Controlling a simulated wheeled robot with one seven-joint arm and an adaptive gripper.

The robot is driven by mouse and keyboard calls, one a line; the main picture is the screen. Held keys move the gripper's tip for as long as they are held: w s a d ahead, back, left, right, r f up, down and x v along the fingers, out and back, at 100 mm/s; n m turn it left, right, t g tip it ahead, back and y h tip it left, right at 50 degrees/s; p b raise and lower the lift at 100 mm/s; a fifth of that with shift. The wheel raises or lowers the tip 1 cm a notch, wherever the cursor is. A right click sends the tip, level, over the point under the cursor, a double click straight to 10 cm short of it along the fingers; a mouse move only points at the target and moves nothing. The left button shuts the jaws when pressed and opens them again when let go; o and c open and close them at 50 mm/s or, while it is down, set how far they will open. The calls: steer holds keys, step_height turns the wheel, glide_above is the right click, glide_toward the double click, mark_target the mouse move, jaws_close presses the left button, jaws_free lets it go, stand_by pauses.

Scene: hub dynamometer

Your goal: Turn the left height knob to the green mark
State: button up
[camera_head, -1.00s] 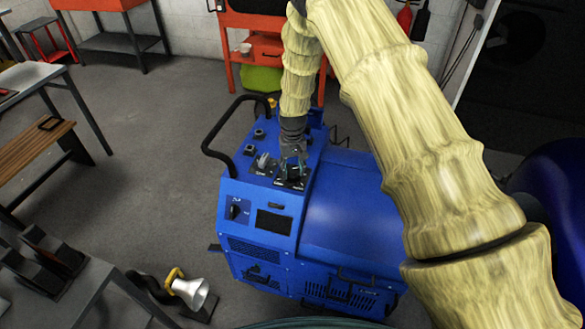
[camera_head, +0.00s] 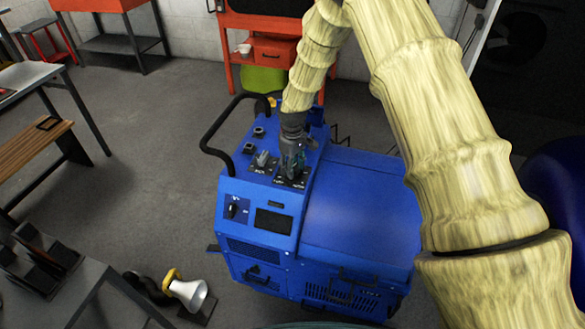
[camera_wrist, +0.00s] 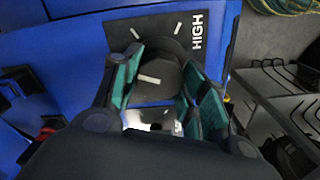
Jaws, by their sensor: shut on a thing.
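My gripper (camera_head: 292,160) is at the top panel of a blue machine (camera_head: 350,210). In the wrist view, its teal-padded fingers (camera_wrist: 165,85) are closed around a dark knob (camera_wrist: 152,78) with a pale pointer line on its face. The knob sits on a black plate with white tick marks and the word HIGH (camera_wrist: 196,30). I see no green mark; the fingers hide part of the plate. I cannot tell from its label whether this is the left height knob. A second grey control (camera_head: 263,161) stands on its own plate to the left, apart from my gripper.
A black handle bar (camera_head: 212,140) curves out at the machine's left side. A separate dial (camera_head: 233,208) is on the front face. A megaphone-like horn (camera_head: 188,290) lies on the floor at lower left. A bench (camera_head: 40,150) stands further left, with open floor between.

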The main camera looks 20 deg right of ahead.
steer(key=shift+n+b, duration=0.35)
steer(key=shift+n, duration=1.85)
steer(key=o, duration=1)
step_height(320, 180, up, 12)
